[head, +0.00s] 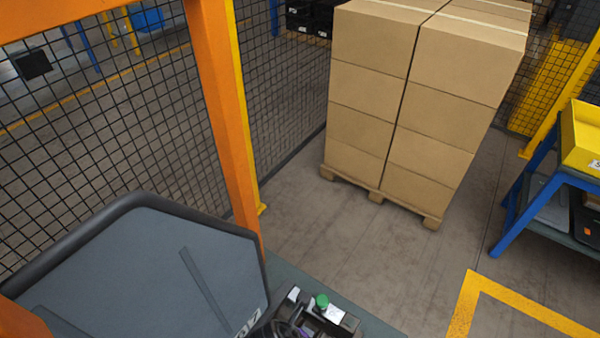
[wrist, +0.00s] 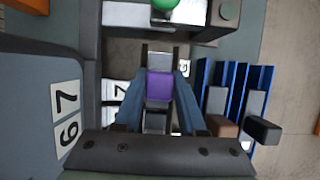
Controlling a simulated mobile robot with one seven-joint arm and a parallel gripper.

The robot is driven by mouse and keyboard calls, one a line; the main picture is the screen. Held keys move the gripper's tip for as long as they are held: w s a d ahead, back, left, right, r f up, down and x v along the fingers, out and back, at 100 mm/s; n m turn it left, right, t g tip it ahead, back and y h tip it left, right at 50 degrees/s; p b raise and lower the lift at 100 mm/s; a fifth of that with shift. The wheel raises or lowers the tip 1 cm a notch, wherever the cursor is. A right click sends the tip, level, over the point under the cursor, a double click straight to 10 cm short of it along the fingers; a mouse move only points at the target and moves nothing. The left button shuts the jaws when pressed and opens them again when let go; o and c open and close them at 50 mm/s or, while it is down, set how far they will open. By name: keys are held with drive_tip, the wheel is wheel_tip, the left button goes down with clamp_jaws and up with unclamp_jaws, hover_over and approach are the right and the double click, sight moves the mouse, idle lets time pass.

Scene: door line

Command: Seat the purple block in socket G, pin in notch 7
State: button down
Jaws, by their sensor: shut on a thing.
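In the wrist view, my gripper (wrist: 160,88) has its two blue fingers closed on either side of the purple block (wrist: 159,86). Grey metal pieces show just above and below the block in that view; I cannot tell whether they belong to it. In the head view only a tiny purple patch (head: 303,332) shows at the bottom edge, among dark parts.
A fixture with a green knob (head: 321,300) stands at the bench edge; the knob also shows in the wrist view (wrist: 165,4). White number labels (wrist: 66,98) are on the left panel. Blue racks (wrist: 235,90) stand at right. Stacked cartons (head: 420,90) and a mesh fence (head: 100,110) are beyond.

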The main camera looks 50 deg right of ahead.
drive_tip(key=shift+f, duration=0.1)
drive_tip(key=shift+c, duration=2)
unclamp_jaws()
drive_tip(key=v, duration=1.3)
drive_tip(key=shift+d, duration=0.15)
